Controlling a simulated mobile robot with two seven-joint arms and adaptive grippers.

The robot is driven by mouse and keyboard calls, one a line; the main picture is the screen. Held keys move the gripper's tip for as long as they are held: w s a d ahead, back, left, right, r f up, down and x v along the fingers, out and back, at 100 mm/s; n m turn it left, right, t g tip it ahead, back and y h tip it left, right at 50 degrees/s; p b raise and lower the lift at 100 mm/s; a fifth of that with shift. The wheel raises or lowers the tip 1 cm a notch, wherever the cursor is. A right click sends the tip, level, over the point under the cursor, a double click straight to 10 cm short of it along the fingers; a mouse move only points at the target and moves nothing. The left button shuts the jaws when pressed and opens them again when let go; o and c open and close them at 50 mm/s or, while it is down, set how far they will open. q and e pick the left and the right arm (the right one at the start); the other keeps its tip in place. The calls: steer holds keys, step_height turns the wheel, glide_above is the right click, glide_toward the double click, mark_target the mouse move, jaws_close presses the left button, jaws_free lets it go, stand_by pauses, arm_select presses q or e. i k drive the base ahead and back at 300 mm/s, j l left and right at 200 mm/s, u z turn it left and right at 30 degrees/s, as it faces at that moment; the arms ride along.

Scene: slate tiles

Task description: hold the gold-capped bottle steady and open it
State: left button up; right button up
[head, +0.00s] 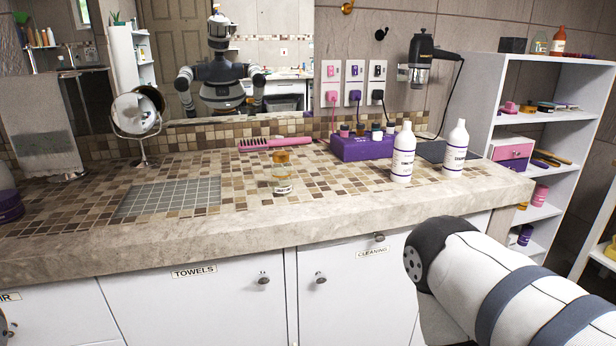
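The gold-capped bottle (283,186) stands upright on the tiled counter, near its front edge and about the middle of the picture. It is small, with a gold top and a clear lower part. Nothing is touching it. My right arm comes in at the lower right, in front of the counter, but its gripper does not show. My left gripper is not in view either.
A pink comb (275,142) lies behind the bottle. A purple box (362,149) and two white bottles (403,158) (457,150) stand to its right. A grey grid (168,198) and a round mirror (134,114) are to its left. The counter (235,219) around the bottle is clear.

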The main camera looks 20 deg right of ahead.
mark_target(280, 173)
steer(key=i+l, duration=0.2)
steer(key=l, duration=0.15)
steer(key=i+l, duration=0.2)
steer(key=l, duration=0.15)
steer(key=k+l, duration=0.1)
steer(key=l, duration=1.95)
